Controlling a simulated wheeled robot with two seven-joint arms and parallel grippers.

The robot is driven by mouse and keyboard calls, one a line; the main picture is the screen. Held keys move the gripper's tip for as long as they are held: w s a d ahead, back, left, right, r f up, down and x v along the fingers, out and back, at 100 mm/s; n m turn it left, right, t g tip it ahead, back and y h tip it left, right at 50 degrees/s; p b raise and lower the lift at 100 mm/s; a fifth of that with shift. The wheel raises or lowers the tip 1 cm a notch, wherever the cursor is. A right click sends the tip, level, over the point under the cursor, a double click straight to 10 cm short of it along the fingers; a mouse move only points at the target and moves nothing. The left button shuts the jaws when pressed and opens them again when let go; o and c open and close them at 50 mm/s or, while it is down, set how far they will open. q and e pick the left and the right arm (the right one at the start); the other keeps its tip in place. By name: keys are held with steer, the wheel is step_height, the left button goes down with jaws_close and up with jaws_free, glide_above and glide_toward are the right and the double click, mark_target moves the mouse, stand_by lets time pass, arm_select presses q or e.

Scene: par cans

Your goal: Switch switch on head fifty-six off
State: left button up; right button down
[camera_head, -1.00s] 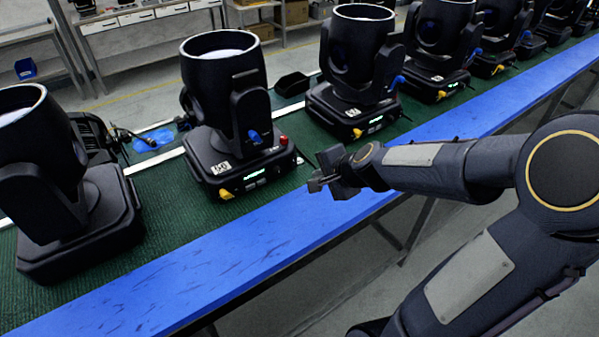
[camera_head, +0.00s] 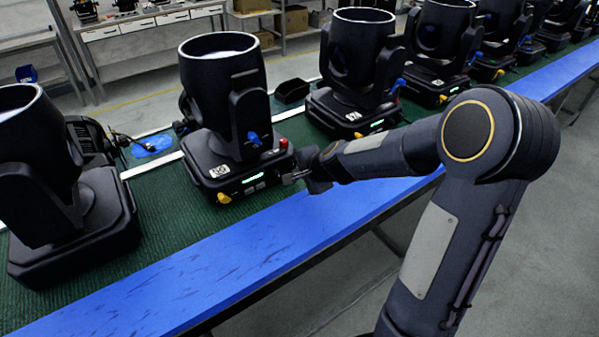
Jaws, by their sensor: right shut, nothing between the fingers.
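A black moving-head light (camera_head: 222,105) stands on the green mat in the middle left, with a lit green display and a white number label (camera_head: 219,171) too small to read surely. A small red switch (camera_head: 283,143) sits at the right end of its base, with a yellow plug (camera_head: 224,198) low on the front. My right gripper (camera_head: 288,179) is shut and empty, at the base's front right corner just below the red switch. I cannot tell whether it touches the base. The switch's position is too small to tell. My left gripper is not in view.
Another head (camera_head: 72,190) stands close on the left; a similar one (camera_head: 358,70) stands to the right, with more in a row beyond. A blue strip (camera_head: 170,280) edges the bench. A small black tray (camera_head: 292,90) lies behind.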

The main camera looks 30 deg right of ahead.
steer(key=shift+f+b, duration=0.2)
steer(key=shift+b, duration=0.1)
steer(key=b, duration=0.2)
steer(key=shift+w+f+t+b, duration=0.15)
steer(key=shift+w+t+b, duration=0.05)
steer(key=shift+t+b, duration=0.1)
steer(key=shift+s+r+p, duration=0.1)
steer(key=shift+r+p, duration=0.2)
steer(key=shift+p, duration=0.1)
steer(key=shift+r+p, duration=0.85)
